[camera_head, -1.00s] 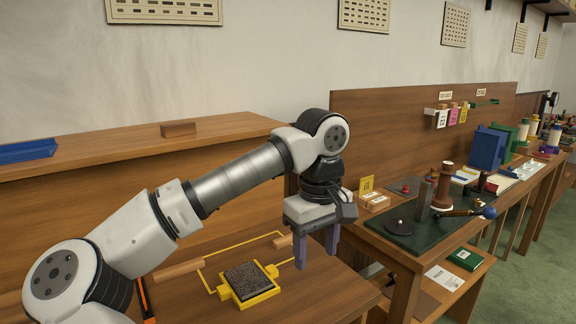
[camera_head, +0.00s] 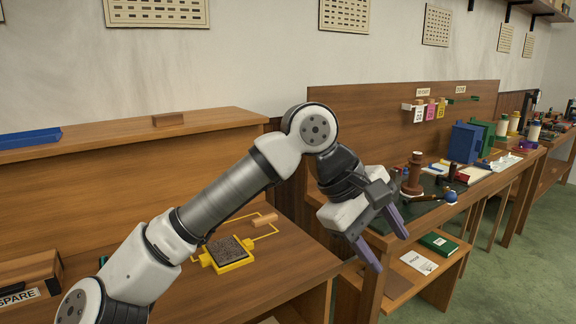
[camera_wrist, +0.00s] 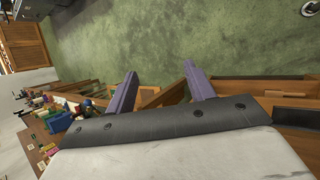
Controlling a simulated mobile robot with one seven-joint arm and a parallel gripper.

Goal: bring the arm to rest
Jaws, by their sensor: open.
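My gripper (camera_head: 386,243) is open and empty, its two purple fingers spread apart and tilted down to the right in the head view. It hangs in the air in front of the workbench at the right. In the wrist view my gripper (camera_wrist: 163,88) shows both fingers with nothing between them, with green floor (camera_wrist: 180,40) beyond. My arm reaches up from the lower left, bends at the elbow and drops to the gripper, hiding part of the near wooden table and bench.
The workbench at right carries a brown spindle-like piece (camera_head: 413,175), a blue-ended lever (camera_head: 450,197) and blue boxes (camera_head: 465,143). Open green floor (camera_head: 500,275) lies at the lower right.

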